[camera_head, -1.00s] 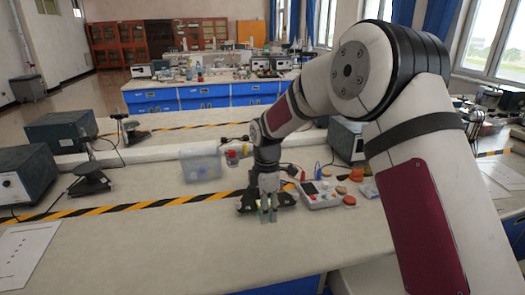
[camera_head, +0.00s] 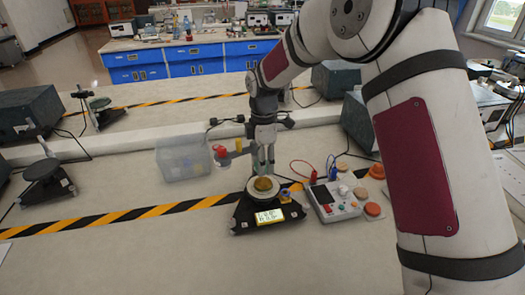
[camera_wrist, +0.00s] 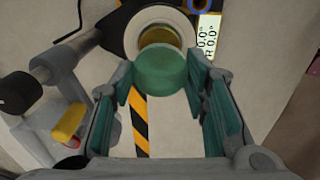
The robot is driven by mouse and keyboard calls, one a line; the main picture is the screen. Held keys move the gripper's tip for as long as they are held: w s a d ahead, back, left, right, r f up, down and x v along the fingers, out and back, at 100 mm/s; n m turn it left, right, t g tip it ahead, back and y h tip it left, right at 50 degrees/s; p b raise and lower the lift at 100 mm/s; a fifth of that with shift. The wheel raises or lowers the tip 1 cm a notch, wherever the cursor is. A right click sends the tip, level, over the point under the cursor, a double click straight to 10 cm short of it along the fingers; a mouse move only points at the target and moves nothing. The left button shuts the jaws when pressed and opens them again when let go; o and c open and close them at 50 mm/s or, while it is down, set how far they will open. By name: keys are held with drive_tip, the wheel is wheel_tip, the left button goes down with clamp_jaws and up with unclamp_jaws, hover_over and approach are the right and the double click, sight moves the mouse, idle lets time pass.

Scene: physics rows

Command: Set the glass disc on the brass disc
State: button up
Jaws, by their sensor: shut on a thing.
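The glass disc (camera_wrist: 158,72) is a green, thick round piece between the fingers of my gripper (camera_wrist: 165,88) in the wrist view. My gripper is shut on it. The brass disc (camera_wrist: 161,38) is partly hidden behind the glass disc's upper edge in the wrist view. In the head view the brass disc (camera_head: 263,184) lies on the pale round plate (camera_head: 249,194) of a black instrument. My gripper (camera_head: 263,170) points down just above and behind it there. The glass disc cannot be made out clearly in the head view. I cannot tell the exact gap between the discs.
The instrument has a lit yellow display (camera_head: 270,216). A control box (camera_head: 336,203) with leads stands to its right, near orange and tan discs (camera_head: 373,210). A clear bin (camera_head: 184,157) stands to the left, with red and yellow parts beside it.

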sight(263, 183)
drive_tip(key=shift+f, duration=2.35)
drive_tip(key=shift+f+b, duration=0.5)
drive_tip(key=shift+b, duration=0.2)
idle(0.5)
drive_tip(key=o, duration=1.2)
drive_tip(key=shift+o, duration=0.2)
drive_tip(key=shift+r+p, duration=0.5)
drive_tip(key=shift+r, duration=2.95)
